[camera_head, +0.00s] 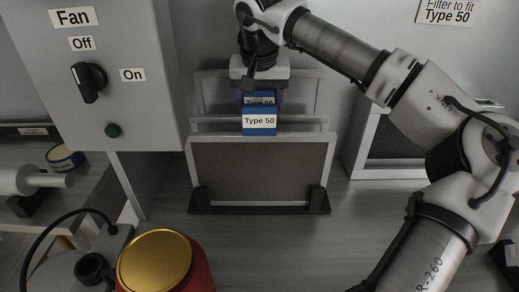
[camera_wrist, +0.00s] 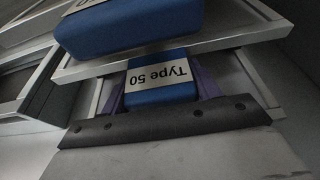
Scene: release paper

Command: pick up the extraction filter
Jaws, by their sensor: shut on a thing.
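The extraction filter in my grasp is a pale-framed panel (camera_head: 218,90) with a blue tab labelled "Type 50" (camera_head: 260,100). It stands behind another framed filter with a dark mesh (camera_head: 262,166) and its own blue "Type 50" tab (camera_head: 259,121). My gripper (camera_head: 261,95) comes from above and is shut on the rear filter's tab. In the wrist view, the purple fingers (camera_wrist: 161,88) lie on either side of that tab (camera_wrist: 157,76). The front filter's tab (camera_wrist: 130,28) is close by. I cannot tell whether the held filter is lifted.
The front filter stands in a black holder (camera_head: 262,207). Another framed panel (camera_head: 382,173) stands to the right. A grey fan box (camera_head: 112,75) with a knob is at the left. A gold-lidded red container (camera_head: 200,277) is at the front left. Open counter lies right of the holder.

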